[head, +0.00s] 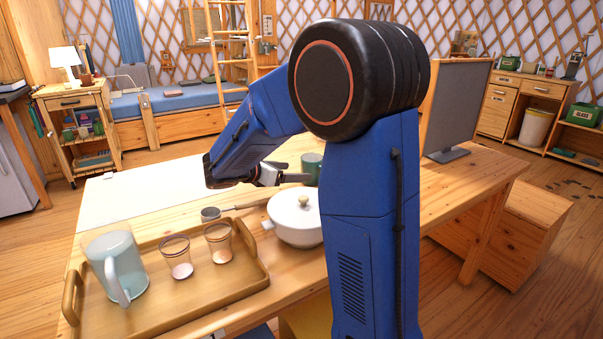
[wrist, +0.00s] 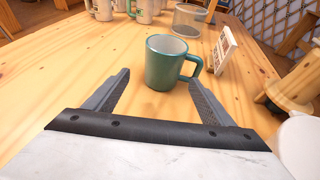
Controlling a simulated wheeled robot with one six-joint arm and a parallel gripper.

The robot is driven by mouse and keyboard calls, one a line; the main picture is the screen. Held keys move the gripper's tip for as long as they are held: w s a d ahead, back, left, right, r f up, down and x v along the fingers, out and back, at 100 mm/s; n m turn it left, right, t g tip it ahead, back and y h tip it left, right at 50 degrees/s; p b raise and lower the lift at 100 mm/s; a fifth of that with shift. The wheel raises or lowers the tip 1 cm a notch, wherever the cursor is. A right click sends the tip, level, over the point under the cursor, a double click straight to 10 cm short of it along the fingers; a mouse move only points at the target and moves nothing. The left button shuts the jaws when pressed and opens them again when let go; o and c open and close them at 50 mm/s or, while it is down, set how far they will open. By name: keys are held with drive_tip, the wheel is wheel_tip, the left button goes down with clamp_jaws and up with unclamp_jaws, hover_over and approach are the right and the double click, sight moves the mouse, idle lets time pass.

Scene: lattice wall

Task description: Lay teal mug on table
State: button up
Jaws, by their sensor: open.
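The teal mug (wrist: 165,64) stands upright on the wooden table (wrist: 50,85), its handle pointing right in the wrist view. In the head view the teal mug (head: 312,165) shows partly, with my arm hiding its right side. My gripper (wrist: 160,85) is open, with one finger to the left and one to the right in front of the mug. The mug is just beyond the fingertips, and nothing is held. In the head view my gripper (head: 283,172) is low over the table, pointing right toward the mug.
A white lidded pot (head: 295,222) and a ladle (head: 235,209) are near my gripper. A wooden tray (head: 215,308) holds a pitcher (head: 115,262) and two glasses. Beyond the mug, the wrist view shows a small white card (wrist: 224,48), a mesh cup (wrist: 188,20) and other mugs.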

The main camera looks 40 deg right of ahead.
drive_tip(key=shift+v, duration=1.8)
